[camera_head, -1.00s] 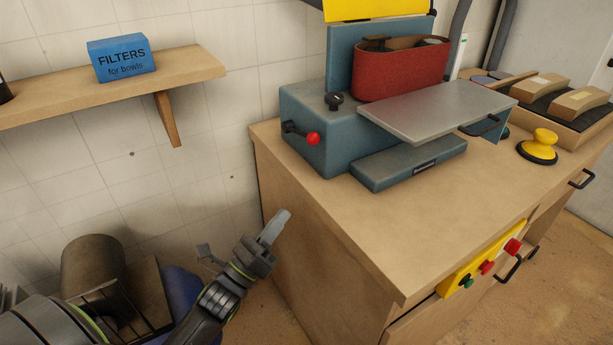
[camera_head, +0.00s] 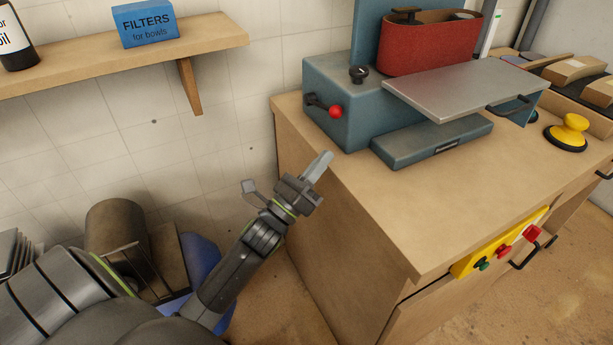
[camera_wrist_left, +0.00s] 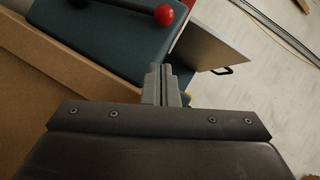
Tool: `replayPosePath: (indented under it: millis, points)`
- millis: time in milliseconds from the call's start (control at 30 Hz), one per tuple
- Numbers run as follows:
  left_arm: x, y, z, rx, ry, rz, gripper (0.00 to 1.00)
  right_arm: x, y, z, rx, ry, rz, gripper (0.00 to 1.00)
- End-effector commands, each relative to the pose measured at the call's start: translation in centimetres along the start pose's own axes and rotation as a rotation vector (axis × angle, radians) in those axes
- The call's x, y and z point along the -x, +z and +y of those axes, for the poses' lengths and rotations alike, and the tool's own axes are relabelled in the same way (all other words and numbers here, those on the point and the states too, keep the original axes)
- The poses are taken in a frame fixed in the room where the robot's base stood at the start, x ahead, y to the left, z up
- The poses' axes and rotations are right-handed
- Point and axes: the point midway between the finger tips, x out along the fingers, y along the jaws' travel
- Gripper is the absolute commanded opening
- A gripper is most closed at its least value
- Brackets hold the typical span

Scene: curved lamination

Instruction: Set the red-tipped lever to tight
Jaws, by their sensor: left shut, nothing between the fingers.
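The red-tipped lever (camera_head: 335,112) sticks out from the left side of the blue-grey sanding machine (camera_head: 345,82) on the wooden cabinet. Its red ball and dark rod also show at the top of the left wrist view (camera_wrist_left: 163,14). My left gripper (camera_head: 322,164) is shut and empty, in front of and below the lever, near the cabinet's left edge. Its fingers (camera_wrist_left: 163,84) point toward the machine and are apart from the lever. No tight marking is readable. My right gripper is not in view.
The wooden cabinet (camera_head: 400,220) carries a grey metal table plate (camera_head: 465,88) and a yellow-knobbed tool (camera_head: 568,132). A wall shelf (camera_head: 120,55) holds a blue filter box (camera_head: 145,24) and a dark bottle (camera_head: 14,40). The cabinet top in front of the machine is clear.

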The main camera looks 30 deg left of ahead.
Motion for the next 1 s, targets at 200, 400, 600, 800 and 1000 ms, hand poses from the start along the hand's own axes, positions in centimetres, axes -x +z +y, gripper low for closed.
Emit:
replayPosePath:
  millis: [200,400,600,800,1000]
  points:
    - [-3.7,1.4,-0.1,-0.003,-0.002,0.0,0.0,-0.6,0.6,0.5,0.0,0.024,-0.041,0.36]
    - [-4.9,2.6,0.0,-0.001,-0.001,0.0,0.0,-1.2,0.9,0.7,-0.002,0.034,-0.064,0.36]
    - [-5.1,2.9,0.0,0.0,0.0,0.0,0.0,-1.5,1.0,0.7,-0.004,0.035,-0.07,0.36]
    - [-5.1,2.8,0.0,0.0,0.0,0.0,0.0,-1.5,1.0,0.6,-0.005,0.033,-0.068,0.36]
    - [-5.2,3.0,0.0,0.003,0.002,0.001,0.0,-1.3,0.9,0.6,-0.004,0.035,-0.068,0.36]
